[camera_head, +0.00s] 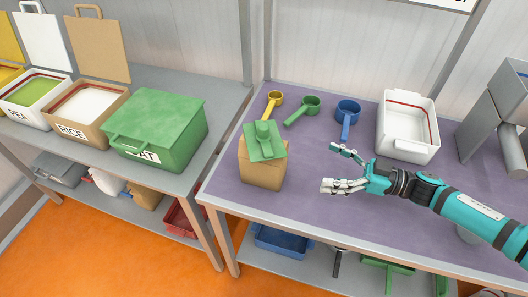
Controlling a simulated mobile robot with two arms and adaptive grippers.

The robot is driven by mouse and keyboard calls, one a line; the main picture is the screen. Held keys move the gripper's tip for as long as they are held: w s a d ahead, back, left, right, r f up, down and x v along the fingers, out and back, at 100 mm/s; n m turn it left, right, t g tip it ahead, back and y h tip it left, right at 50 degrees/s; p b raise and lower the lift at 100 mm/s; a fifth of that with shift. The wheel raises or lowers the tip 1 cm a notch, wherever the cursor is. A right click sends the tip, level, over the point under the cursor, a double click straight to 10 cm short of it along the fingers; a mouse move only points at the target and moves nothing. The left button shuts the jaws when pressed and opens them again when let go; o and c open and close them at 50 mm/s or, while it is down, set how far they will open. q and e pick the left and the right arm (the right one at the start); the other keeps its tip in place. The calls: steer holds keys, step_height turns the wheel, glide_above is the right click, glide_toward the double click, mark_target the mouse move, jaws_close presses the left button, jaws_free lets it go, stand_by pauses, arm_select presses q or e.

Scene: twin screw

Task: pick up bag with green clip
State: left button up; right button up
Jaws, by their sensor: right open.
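A brown paper bag (261,171) stands upright near the front left part of the purple table (310,207). A green clip (264,143) sits over its top. My right gripper (335,168) comes in from the right, with its fingers spread and pointing left toward the bag. It is open and empty, with a clear gap between its fingertips and the bag. My left gripper is not in view.
Yellow, green (303,111) and blue (347,117) scoops lie behind the bag. A white container (407,127) stands behind my right gripper. A closed green box (158,129) and open bins stand on the left bench.

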mark_target(283, 154)
steer(key=p+x, duration=0.1)
steer(key=x, duration=0.3)
steer(key=p+x, duration=0.1)
steer(key=x, duration=0.7)
steer(key=shift+s+a+r+p, duration=0.15)
steer(key=shift+s+r+p, duration=0.1)
steer(key=shift+s+p, duration=0.15)
steer(key=p+x, duration=0.1)
steer(key=x, duration=0.3)
steer(key=shift+a+f, duration=0.15)
steer(key=shift+a, duration=0.1)
steer(key=c, duration=1.1)
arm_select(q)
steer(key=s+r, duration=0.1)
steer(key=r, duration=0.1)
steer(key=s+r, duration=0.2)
arm_select(e)
steer(key=shift+c, duration=1)
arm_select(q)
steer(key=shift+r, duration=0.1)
